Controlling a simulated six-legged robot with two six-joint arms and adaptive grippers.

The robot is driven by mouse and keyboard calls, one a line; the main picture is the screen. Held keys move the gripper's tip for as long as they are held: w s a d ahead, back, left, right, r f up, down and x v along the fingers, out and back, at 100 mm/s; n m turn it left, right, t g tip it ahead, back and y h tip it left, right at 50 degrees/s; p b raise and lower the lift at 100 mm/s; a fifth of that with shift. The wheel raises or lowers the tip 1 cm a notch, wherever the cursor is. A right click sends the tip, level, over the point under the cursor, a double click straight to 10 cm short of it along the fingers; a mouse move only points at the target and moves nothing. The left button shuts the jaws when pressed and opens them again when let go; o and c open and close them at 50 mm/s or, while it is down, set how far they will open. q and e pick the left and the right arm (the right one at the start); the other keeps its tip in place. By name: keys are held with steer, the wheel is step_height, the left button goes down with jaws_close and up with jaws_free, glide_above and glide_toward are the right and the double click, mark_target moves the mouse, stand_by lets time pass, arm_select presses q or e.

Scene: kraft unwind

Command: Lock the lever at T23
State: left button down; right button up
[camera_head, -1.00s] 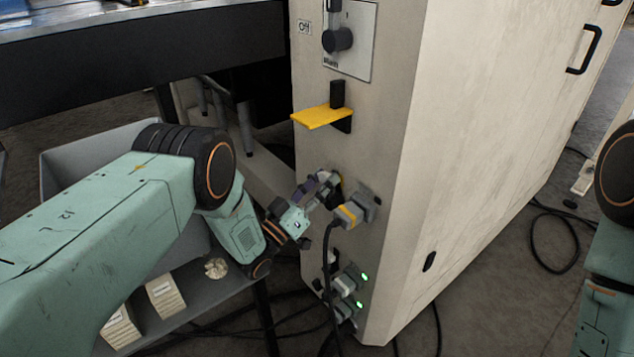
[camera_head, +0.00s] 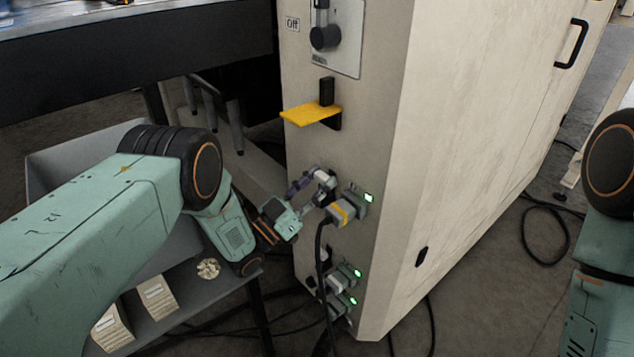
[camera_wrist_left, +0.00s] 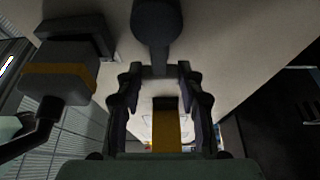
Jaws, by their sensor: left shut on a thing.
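The T23 connector (camera_head: 342,212) is a grey plug with a yellow band and a black cable, seated low on the beige cabinet's narrow face. A green light glows beside it. It shows at the left of the left wrist view (camera_wrist_left: 58,80). My left gripper (camera_head: 317,187) is at the panel just left of this connector. In the left wrist view its fingers (camera_wrist_left: 157,76) straddle the end of a dark, round-ended lever (camera_wrist_left: 157,22), and it is shut on it. The fingers partly hide the lever in the head view. My right gripper is out of view.
A yellow shelf-like tab (camera_head: 311,113) juts from the cabinet (camera_head: 470,140) above the gripper, below a black knob (camera_head: 324,37). More plugs (camera_head: 340,283) with green lights sit below. A grey bin (camera_head: 75,155) stands left. Cables lie on the floor.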

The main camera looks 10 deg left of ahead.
arm_select(q)
steer(key=shift+d, duration=0.1)
steer(key=c, duration=0.9)
jaws_free()
steer(key=shift+o, duration=0.3)
step_height(320, 180, up, 10)
steer(key=shift+s, duration=0.1)
